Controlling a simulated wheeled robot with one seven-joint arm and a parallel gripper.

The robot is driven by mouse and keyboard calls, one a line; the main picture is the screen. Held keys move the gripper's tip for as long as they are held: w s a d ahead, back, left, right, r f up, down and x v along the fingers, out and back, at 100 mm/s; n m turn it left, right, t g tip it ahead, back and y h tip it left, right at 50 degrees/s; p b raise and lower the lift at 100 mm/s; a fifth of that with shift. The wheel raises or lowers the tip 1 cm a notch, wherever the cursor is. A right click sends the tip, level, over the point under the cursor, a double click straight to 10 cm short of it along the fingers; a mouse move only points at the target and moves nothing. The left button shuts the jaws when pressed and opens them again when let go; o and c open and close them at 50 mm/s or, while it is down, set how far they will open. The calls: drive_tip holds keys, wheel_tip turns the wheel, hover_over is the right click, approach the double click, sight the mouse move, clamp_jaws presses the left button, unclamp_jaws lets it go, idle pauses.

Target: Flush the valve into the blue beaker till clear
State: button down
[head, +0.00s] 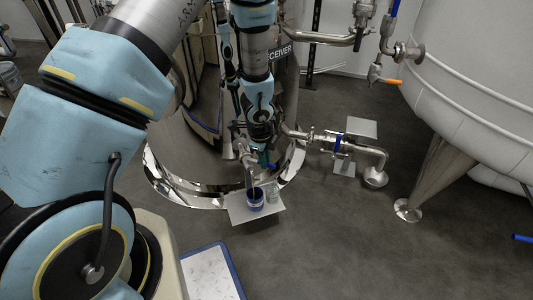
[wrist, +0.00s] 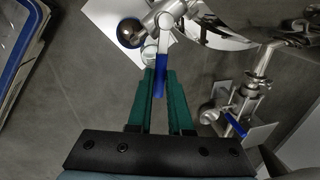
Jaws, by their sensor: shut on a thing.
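My gripper (wrist: 160,80) is shut on the blue handle (wrist: 160,75) of a steel valve (wrist: 168,14); its green fingers lie on both sides of the handle. In the head view my gripper (head: 264,155) is low by the tank. The valve's spout (head: 249,176) points down, just over the blue beaker (head: 256,202), which stands upright on a small pale plate (head: 240,214). The beaker also shows in the wrist view (wrist: 130,32). A clear beaker (head: 272,195) stands right beside it. I cannot tell whether liquid is flowing or how clear it is.
A second steel pipe with a blue-handled valve (head: 338,143) runs to the right, above another plate (head: 344,166). A large tank (head: 465,70) with a metal leg and an orange-handled valve (head: 390,81) stands at right. A blue-edged white board (head: 210,275) lies in front. The floor at centre right is free.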

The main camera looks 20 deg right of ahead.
drive_tip(key=shift+s+a+m, duration=0.3)
drive_tip(key=shift+a+m, duration=0.15)
drive_tip(key=shift+m, duration=0.55)
drive_tip(key=c, duration=0.8)
unclamp_jaws()
drive_tip(key=shift+c, duration=0.2)
drive_tip(key=shift+a+r+p, duration=0.1)
drive_tip(key=shift+r+p, duration=0.05)
drive_tip(key=shift+p, duration=0.2)
wheel_tip(320, 180, up, 10)
drive_tip(key=s+a+p, duration=0.1)
drive_tip(key=p, duration=0.3)
drive_tip(key=shift+a+r, duration=0.2)
drive_tip(key=shift+a, duration=0.2)
